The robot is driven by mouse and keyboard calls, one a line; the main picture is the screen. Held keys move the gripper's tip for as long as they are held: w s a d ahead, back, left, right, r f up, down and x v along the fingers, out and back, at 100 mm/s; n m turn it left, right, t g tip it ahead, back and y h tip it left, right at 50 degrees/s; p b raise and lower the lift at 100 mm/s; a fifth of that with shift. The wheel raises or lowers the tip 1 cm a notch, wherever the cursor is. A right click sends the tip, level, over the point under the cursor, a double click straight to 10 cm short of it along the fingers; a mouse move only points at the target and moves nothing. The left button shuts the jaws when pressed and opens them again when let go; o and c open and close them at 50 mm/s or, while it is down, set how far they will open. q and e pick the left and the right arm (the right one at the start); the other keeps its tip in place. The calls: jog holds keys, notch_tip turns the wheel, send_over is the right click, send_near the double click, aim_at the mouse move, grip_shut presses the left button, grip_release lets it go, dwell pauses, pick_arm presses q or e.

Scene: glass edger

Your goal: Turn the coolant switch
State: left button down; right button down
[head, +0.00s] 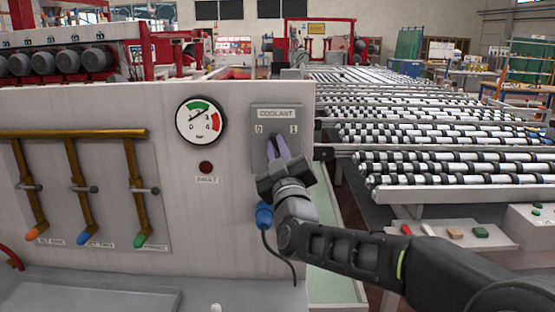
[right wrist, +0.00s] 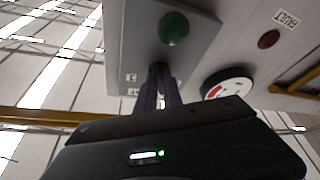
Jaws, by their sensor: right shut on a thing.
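The coolant switch plate (head: 263,152) is a grey panel marked COOLANT, with 0 on the left and 1 on the right. It also shows in the right wrist view (right wrist: 201,48), with a round green lamp or button (right wrist: 173,28). My right gripper (head: 277,143) is at the plate, its fingers pointing at the spot below the 0 and 1 marks. In the right wrist view the fingers (right wrist: 158,78) are closed around the switch knob, which they mostly hide. I cannot tell which mark the knob points to. My left gripper is not in view.
Left of the plate are a pressure gauge (head: 201,122), a dark red FAULT lamp (head: 206,167) and brass pipes (head: 75,133) with coloured handles. A blue piece (head: 264,215) with a black cable hangs below my gripper. A roller conveyor (head: 430,160) stretches away at right.

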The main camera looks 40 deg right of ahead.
jog(key=shift+w+a+m+g+h+b, duration=0.1)
jog(key=shift+m+g+h+b, duration=1.25)
jog(key=shift+m, duration=1.95)
jog(key=shift+w+a+m+g+h+b, duration=0.1)
jog(key=shift+m+g+h+b, duration=1.25)
jog(key=shift+m, duration=1.95)
jog(key=shift+a+m+g+h+b, duration=0.1)
jog(key=shift+m+g+h+b, duration=0.65)
jog(key=shift+m+b, duration=1.85)
jog(key=shift+m+p, duration=0.7)
jog(key=shift+m, duration=0.2)
jog(key=c, duration=1.5)
grip_release()
jog(key=b+v, duration=0.1)
jog(key=v, duration=0.6)
jog(key=shift+s+a+f+b, duration=0.2)
jog(key=shift+a+f+b, duration=0.05)
jog(key=shift+b, duration=0.1)
